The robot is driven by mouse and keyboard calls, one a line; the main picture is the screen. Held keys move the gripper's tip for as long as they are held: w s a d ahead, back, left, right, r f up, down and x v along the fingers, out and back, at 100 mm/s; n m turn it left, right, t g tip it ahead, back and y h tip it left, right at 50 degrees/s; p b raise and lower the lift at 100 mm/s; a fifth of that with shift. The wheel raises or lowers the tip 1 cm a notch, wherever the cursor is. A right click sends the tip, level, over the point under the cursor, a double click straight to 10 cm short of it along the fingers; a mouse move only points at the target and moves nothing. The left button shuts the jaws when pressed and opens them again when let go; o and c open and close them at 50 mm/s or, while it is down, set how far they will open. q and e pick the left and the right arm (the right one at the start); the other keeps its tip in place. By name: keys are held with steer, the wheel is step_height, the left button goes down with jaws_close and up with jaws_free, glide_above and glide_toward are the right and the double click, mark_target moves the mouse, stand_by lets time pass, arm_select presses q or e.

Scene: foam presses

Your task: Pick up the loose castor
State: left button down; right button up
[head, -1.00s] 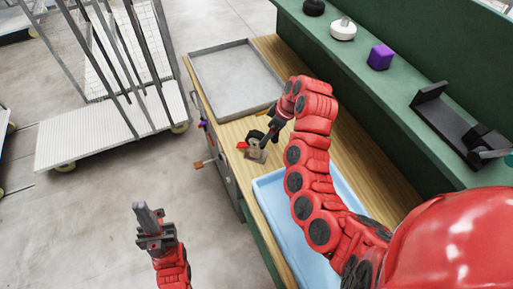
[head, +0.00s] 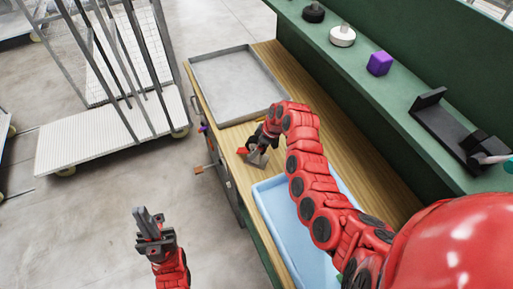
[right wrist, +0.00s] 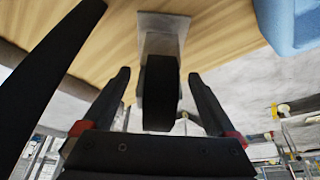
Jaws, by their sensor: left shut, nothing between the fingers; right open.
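The loose castor (head: 258,159) stands on the wooden bench top, between the grey tray and the blue tray. In the right wrist view the castor's black wheel (right wrist: 160,92) and grey plate lie between the two spread fingers of my right gripper (right wrist: 157,82), with gaps on both sides. My left gripper (head: 143,216) is shut and empty, off the bench's left side above the floor.
A shallow grey tray (head: 208,112) lies at the bench's far end. A light blue tray (head: 264,192) lies nearer, under my right arm. The green shelf holds a purple block (head: 379,63) and a black fixture (head: 440,123). A cage trolley (head: 100,142) stands left.

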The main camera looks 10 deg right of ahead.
steer(key=shift+w+f, duration=0.1)
steer(key=shift+f, duration=0.15)
jaws_close()
stand_by(0.4)
